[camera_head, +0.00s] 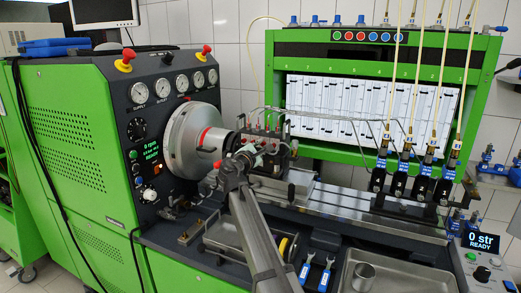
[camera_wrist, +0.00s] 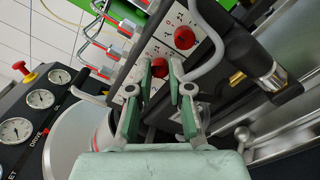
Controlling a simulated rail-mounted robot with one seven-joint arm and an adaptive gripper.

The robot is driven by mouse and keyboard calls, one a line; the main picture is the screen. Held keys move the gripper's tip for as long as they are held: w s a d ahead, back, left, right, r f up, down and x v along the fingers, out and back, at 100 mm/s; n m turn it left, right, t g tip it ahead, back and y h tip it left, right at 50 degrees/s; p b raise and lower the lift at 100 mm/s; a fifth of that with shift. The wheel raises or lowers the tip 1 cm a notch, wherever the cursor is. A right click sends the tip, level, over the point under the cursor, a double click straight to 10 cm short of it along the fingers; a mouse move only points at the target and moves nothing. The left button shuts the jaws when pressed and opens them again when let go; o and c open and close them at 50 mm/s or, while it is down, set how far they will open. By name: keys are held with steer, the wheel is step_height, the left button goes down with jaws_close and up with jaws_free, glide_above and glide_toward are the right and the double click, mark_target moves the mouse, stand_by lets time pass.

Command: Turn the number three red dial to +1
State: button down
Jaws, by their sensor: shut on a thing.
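In the wrist view, my gripper (camera_wrist: 160,73) has its two fingers on either side of a red dial (camera_wrist: 159,67) and is shut on it. The dial sits on a light plate with printed marks on the dark pump body. Another red dial (camera_wrist: 184,38) is uncovered, up and to the right. The fingers partly cover the gripped dial and its plate, so I cannot read its number or setting. In the head view, my gripper (camera_head: 238,163) is at the front of the pump (camera_head: 270,145), and the dials there are hidden or too small to make out.
Metal pipes run close above the pump. A grey curved hose (camera_wrist: 208,50) passes right of the dials. A large silver flywheel (camera_head: 195,135) stands to the left. A metal tray (camera_head: 385,275) and blue-handled tools (camera_head: 316,272) lie in front. The steel bed (camera_head: 345,205) to the right is largely clear.

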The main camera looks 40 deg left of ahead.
steer(key=c, duration=1.3)
jaws_free()
steer(key=shift+c, duration=0.2)
steer(key=v, duration=1.2)
